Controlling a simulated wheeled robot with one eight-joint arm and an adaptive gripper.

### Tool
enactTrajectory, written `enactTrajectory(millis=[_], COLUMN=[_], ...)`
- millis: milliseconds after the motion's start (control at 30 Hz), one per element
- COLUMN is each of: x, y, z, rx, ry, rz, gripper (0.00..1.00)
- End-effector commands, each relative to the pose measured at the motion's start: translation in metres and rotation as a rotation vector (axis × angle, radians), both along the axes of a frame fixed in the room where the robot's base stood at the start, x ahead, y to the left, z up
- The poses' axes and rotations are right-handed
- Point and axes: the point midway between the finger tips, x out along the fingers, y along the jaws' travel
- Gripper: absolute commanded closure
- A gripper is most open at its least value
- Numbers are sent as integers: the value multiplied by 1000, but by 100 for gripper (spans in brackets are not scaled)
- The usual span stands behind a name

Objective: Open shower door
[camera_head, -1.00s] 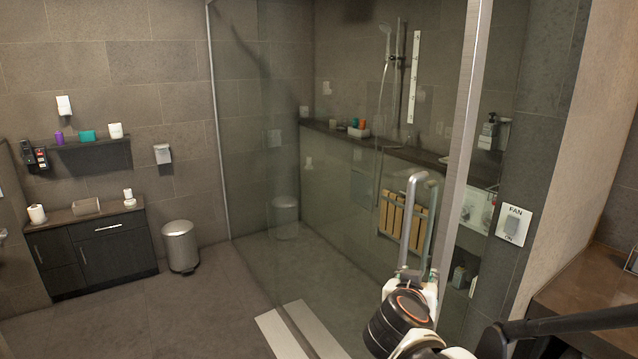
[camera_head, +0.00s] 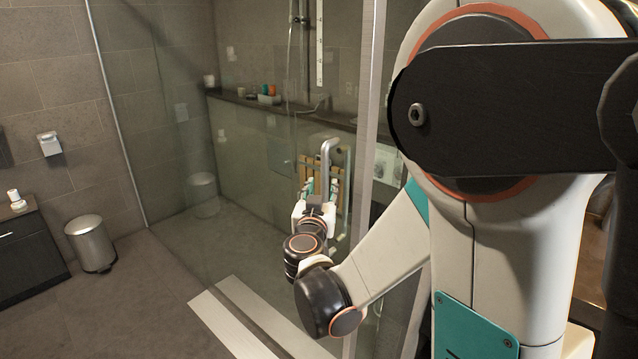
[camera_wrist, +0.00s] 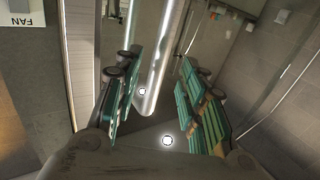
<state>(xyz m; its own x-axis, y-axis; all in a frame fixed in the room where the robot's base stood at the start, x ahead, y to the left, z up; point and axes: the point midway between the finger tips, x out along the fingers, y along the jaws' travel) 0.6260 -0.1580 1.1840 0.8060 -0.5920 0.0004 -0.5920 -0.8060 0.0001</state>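The glass shower door (camera_head: 240,190) stands in the middle of the head view. I cannot tell whether it is ajar. Its upright metal bar handle (camera_head: 327,158) shows near the door's right edge. My gripper (camera_head: 322,187) is at the lower part of this handle, and my arm's links come in from the right. In the wrist view, the two teal-padded fingers (camera_wrist: 163,100) are spread apart. The shiny handle bar (camera_wrist: 160,65) shows between them, nearer the left finger, with a visible gap to the right finger. The handle's lower end is hidden by my gripper in the head view.
A pale threshold strip (camera_head: 235,318) runs along the floor by the door. A metal bin (camera_head: 91,243) and a dark cabinet (camera_head: 30,250) stand at the left. The floor between bin and threshold is clear. A metal door post (camera_head: 372,90) rises right of the handle.

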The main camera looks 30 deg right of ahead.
Motion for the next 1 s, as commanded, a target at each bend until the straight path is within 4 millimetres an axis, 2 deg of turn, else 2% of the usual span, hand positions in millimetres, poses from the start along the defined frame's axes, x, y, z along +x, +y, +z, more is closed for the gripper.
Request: enactTrajectory(millis=[100,333,767,933,1000], x=[19,43,51,50,50], y=[-15,-32,-37,-37,-37], z=[-2,-1,0,0,0], rx=[0,0,1,1,1], ry=[0,0,1,1,1], rz=[-3,-1,0,0,0], gripper=[62,62,62,98,100])
